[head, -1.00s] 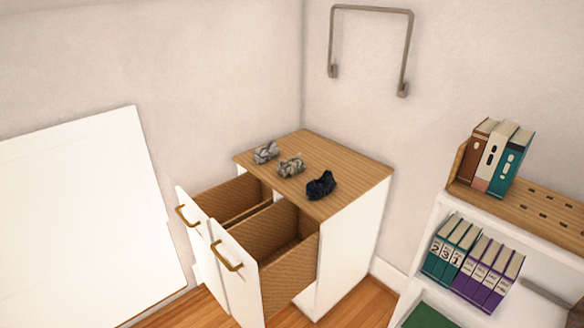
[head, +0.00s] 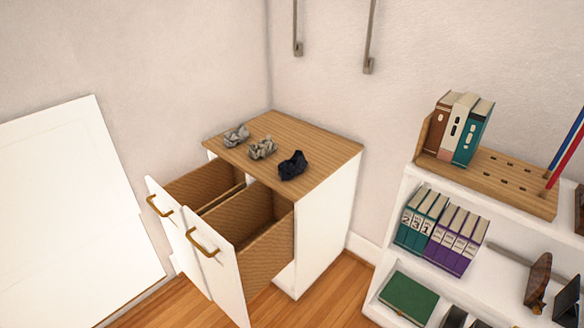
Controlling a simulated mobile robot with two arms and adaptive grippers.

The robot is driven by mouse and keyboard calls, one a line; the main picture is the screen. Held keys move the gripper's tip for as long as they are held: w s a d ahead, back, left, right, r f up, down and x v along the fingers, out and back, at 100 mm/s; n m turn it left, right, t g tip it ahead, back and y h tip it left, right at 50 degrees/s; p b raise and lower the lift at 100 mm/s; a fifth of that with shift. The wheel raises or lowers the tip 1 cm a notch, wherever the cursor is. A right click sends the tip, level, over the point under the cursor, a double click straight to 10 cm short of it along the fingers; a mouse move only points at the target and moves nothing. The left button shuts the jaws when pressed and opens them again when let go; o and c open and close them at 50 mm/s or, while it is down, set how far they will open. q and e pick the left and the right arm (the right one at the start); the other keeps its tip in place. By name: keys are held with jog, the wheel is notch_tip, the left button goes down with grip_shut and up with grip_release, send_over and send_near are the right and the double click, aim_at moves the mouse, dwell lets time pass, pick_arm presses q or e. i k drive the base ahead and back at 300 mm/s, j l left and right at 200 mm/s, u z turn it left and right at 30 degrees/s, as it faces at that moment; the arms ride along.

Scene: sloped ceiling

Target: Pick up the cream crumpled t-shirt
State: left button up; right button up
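Three small crumpled cloths lie in a row on the wooden top of a white cabinet (head: 318,150). The middle one is a cream-beige crumpled cloth (head: 262,149), which looks like the cream t-shirt. A grey crumpled cloth (head: 236,135) lies to its left, near the top's left edge. A dark navy crumpled cloth (head: 292,166) lies to its right, near the front edge. The three are close together but apart. Neither of my grippers shows in the head view.
Two tall drawers (head: 205,246) stand pulled out from the cabinet's front, seemingly empty. A white panel (head: 75,205) leans on the left wall. A white shelf unit (head: 410,178) with books stands at right. Wooden floor (head: 325,290) shows between cabinet and shelf.

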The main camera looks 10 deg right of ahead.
aim_at(265, 148)
jog(key=i+j, duration=0.4)
jog(key=j, duration=0.15)
jog(key=i+j, duration=0.4)
jog(key=j, duration=0.15)
